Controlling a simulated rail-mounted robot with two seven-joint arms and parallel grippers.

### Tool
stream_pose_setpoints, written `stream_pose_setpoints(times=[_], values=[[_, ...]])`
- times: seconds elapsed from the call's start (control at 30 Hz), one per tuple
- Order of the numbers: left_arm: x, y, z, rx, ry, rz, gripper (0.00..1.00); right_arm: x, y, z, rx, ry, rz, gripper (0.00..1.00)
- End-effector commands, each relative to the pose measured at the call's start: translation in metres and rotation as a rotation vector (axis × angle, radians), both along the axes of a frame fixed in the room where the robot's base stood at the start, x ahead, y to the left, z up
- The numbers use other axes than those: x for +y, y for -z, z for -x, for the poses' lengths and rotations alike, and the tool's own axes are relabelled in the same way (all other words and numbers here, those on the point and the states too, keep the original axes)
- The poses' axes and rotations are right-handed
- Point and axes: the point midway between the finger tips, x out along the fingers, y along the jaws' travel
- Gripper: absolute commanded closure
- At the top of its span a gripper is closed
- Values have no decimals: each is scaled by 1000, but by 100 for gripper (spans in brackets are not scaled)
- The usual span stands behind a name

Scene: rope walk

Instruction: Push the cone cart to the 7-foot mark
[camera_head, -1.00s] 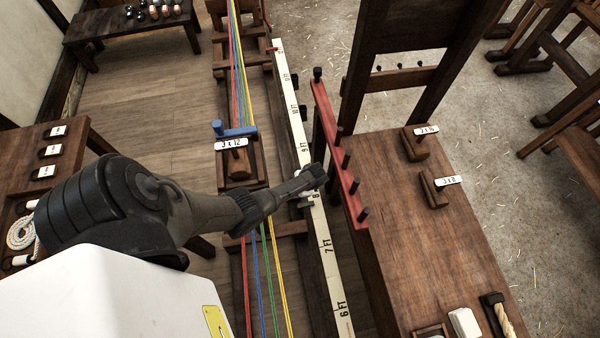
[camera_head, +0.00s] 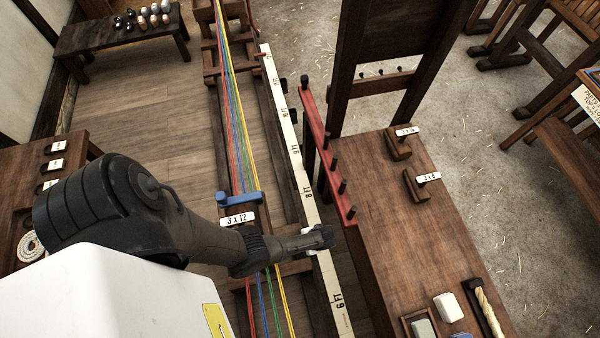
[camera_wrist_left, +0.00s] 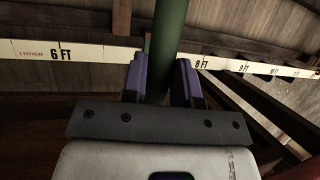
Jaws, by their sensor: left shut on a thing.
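The cone cart shows in the head view as a blue crossbar (camera_head: 238,199) with a white "3 x 12" tag (camera_head: 237,219) over the coloured strands; my left arm hides its lower part. My left gripper (camera_head: 322,237) is right of it, over the white foot rule (camera_head: 292,136). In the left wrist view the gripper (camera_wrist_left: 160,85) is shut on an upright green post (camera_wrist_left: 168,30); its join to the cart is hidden. The post stands between the 6 FT (camera_wrist_left: 60,54) and 8 FT (camera_wrist_left: 201,64) marks. The 7 FT mark is hidden. My right gripper is not in view.
A red pegged rail (camera_head: 325,150) and a wooden bench (camera_head: 415,240) with tagged blocks stand close right of the rule. Red, blue, green and yellow strands (camera_head: 229,100) run along the track. A side table (camera_head: 25,165) is at left; floor between is clear.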

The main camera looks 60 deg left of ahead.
Motion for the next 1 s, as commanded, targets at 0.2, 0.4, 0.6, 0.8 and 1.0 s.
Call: stream_pose_setpoints(times=[0.2,0.4,0.6,0.8,1.0], values=[[-12,0,3,2,0,2,100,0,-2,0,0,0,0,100],[-13,0,3,0,-1,2,100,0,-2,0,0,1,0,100],[-13,0,3,1,0,2,71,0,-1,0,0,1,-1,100],[-12,0,3,0,1,1,52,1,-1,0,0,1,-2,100],[-11,0,3,0,0,1,47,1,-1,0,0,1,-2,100]])
